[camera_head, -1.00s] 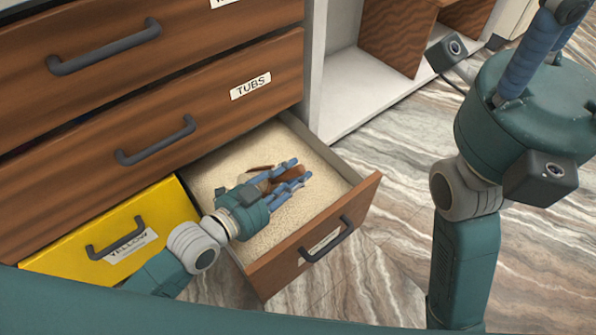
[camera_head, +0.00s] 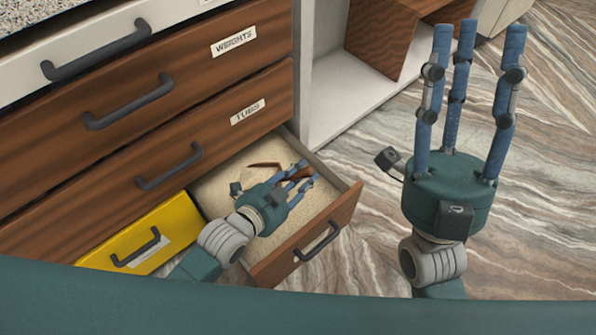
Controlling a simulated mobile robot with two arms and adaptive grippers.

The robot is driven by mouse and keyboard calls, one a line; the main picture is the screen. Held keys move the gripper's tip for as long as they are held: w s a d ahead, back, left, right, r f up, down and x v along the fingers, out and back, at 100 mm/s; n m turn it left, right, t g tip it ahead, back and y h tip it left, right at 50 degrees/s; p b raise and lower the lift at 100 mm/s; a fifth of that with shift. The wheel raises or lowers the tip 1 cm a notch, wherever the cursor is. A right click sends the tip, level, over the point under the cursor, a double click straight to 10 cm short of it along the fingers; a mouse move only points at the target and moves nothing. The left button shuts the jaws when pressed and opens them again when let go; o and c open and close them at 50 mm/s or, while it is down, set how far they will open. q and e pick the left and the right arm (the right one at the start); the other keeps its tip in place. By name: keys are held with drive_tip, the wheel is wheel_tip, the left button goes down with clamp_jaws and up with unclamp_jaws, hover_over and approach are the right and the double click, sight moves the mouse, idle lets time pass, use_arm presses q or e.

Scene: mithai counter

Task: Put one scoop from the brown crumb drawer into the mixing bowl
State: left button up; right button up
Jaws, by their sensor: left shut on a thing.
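The open brown-fronted drawer (camera_head: 340,222) holds pale, grainy crumbs (camera_head: 225,185). Its label is mostly hidden by the handle. My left gripper (camera_head: 298,180) is down inside this drawer, shut on a brown scoop (camera_head: 270,166) that lies low over the crumbs. The fingers and palm hide much of the scoop, so I cannot tell whether it holds crumbs. My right gripper (camera_head: 476,45) is open and empty, fingers pointing up, over the floor to the right. The mixing bowl is not in view.
A yellow drawer (camera_head: 180,226) stands slightly open left of the brown one. Closed wooden drawers labelled TUBS (camera_head: 247,112) and WEIGHTS (camera_head: 234,41) are above. A speckled countertop (camera_head: 50,22) shows top left. An open shelf unit (camera_head: 340,90) stands behind; the striped floor at right is clear.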

sight(311, 173)
use_arm(q)
drive_tip(key=shift+d+r+p, duration=0.65)
drive_tip(key=shift+r+p, duration=0.2)
drive_tip(key=shift+p, duration=0.4)
drive_tip(key=shift+d+r+m+y+p, duration=0.4)
drive_tip(key=shift+d+r+p, duration=0.15)
drive_tip(key=shift+p, duration=0.55)
use_arm(e)
drive_tip(key=w+a+f+g+h, duration=0.1)
drive_tip(key=w+f+g+h, duration=0.3)
drive_tip(key=w+f+g, duration=1)
use_arm(q)
drive_tip(key=shift+d+r+y+p, duration=0.3)
drive_tip(key=shift+d+r+p, duration=0.65)
drive_tip(key=shift+p, duration=0.85)
use_arm(e)
drive_tip(key=s+d+f+g+h, duration=0.1)
drive_tip(key=s+f, duration=0.4)
drive_tip(key=f, duration=0.5)
drive_tip(key=s+d+f+g+h, duration=0.1)
drive_tip(key=s+d+f+g, duration=0.2)
drive_tip(key=f, duration=0.7)
drive_tip(key=shift+s+d+f+m+g+h, duration=0.2)
drive_tip(key=shift+s+f+m+g+h, duration=0.2)
drive_tip(key=shift+s+g, duration=0.85)
use_arm(q)
drive_tip(key=shift+a+r, duration=0.1)
drive_tip(key=shift+a, duration=0.05)
use_arm(e)
drive_tip(key=shift+w, duration=0.2)
